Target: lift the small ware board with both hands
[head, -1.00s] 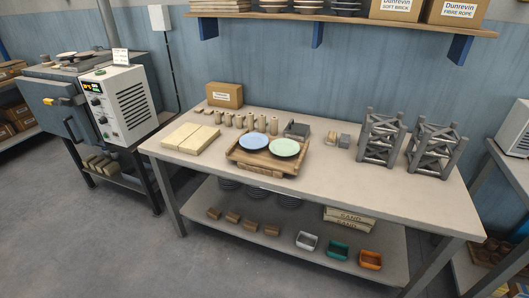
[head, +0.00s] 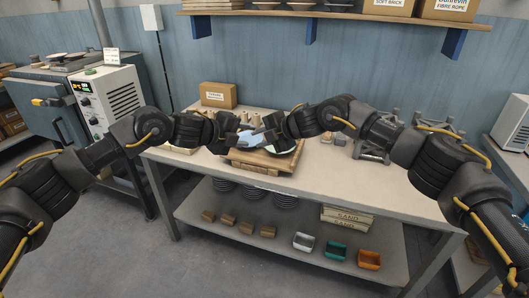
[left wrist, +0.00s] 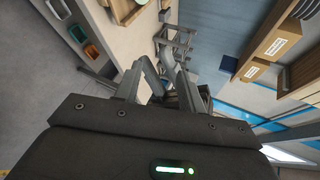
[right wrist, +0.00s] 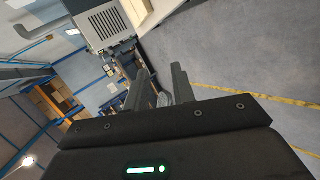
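The small ware board (head: 258,167) is a wooden board on the worktable in the head view. Its front edge and part of its top show; my grippers hide much of its back. A pale blue plate (head: 249,139) and a pale green plate, both partly covered, rest on it. My left gripper (head: 241,134) and right gripper (head: 262,137) face each other close together, over the board in the picture. In the left wrist view (left wrist: 165,72) and right wrist view (right wrist: 161,70) the fingers stand apart with nothing clearly held. I cannot tell their exact height above the board.
A cardboard box (head: 218,95) stands at the back left of the table. Grey lattice stands (head: 378,138) are at the right, partly behind my right arm. The table's front right (head: 370,190) is clear. The lower shelf holds bins, blocks and sandbags (head: 346,217).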

